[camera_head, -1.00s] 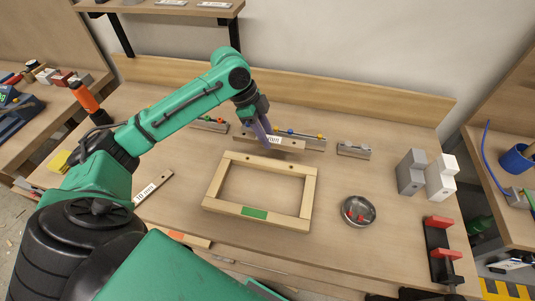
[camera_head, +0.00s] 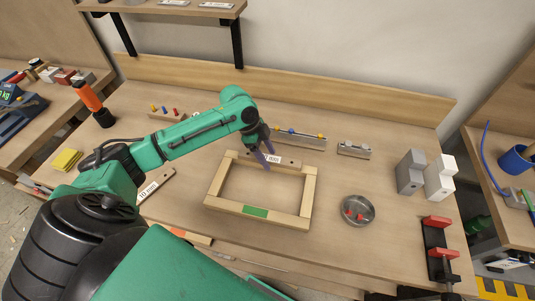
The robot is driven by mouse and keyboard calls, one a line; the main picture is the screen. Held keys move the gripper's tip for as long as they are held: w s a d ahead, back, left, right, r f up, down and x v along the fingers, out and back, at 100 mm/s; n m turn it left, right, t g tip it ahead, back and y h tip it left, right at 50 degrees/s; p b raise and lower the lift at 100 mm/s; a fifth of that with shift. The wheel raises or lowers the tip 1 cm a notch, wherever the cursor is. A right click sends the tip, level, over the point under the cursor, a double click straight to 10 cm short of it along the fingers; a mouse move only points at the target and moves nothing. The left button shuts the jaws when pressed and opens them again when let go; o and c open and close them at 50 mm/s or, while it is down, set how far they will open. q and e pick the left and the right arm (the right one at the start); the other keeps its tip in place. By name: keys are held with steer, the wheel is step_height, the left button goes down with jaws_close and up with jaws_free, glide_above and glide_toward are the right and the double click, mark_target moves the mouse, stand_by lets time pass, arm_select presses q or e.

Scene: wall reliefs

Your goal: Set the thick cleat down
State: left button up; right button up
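The thick cleat (camera_head: 289,163), a light wooden strip with a white label and a dark hole, lies along the far rail of the wooden frame (camera_head: 213,184). Its left part is partly hidden by my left gripper (camera_head: 267,158). The purple fingers of my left gripper stand apart, one on the near side and one on the far side of the cleat. Whether they touch it is too small to tell. A second labelled cleat (camera_head: 158,184) lies left of the frame, partly behind my arm. My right gripper is not in view.
Behind the frame are a rack with coloured pegs (camera_head: 300,138) and a grey metal block (camera_head: 354,149). A round dish with red pieces (camera_head: 357,210), grey and white blocks (camera_head: 410,172) and a red-black clamp (camera_head: 437,250) stand to the right. The bench inside the frame is clear.

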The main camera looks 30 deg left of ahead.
arm_select(q)
steer(key=b+v, duration=0.2)
steer(key=v, duration=1)
steer(key=shift+a+r, duration=0.1)
steer(key=shift+r, duration=0.05)
